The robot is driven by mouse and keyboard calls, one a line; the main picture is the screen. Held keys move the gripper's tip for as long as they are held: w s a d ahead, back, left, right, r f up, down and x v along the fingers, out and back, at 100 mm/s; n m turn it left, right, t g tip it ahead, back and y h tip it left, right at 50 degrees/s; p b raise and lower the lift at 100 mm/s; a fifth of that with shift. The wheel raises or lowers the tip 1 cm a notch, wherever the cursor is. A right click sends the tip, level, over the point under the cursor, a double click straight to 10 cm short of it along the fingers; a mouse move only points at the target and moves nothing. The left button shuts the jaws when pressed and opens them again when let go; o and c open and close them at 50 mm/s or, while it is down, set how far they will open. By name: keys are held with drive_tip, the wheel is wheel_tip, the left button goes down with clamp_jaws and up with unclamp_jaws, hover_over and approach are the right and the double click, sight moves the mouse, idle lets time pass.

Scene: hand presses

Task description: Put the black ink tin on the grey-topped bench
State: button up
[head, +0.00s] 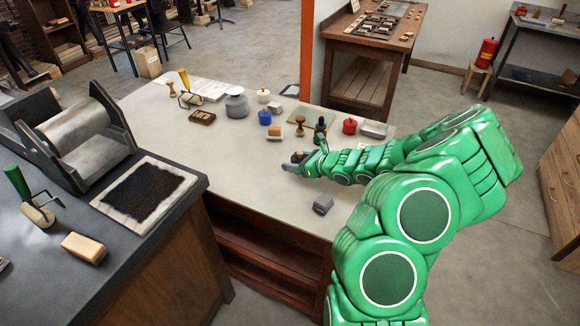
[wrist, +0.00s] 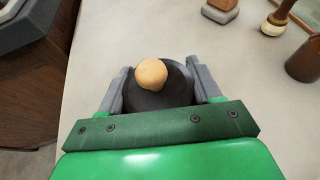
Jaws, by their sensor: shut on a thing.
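The black ink tin (wrist: 157,97), round with a tan knob, sits between the two grey fingers of my gripper (wrist: 158,84) in the wrist view. My gripper is shut on its sides. In the head view the tin (head: 298,157) shows small and partly hidden at the end of my green arm, over the pale bench top (head: 235,160). I cannot tell whether it touches that top. The bench with a dark grey top (head: 150,240) stands at the left of the head view, nearer to me.
The dark grey top holds a roller press (head: 85,135), an inked slab (head: 145,195), a green-handled tool (head: 28,195) and a wooden block (head: 83,247). Its front right strip is bare. A grey block (head: 323,204), a blue tin (head: 265,117) and a red tin (head: 350,126) stand on the pale top.

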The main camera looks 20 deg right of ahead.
sight(295, 176)
drive_tip(key=shift+f, duration=2.1)
drive_tip(key=o, duration=1.2)
drive_tip(key=shift+f, duration=0.1)
drive_tip(key=shift+o, duration=0.2)
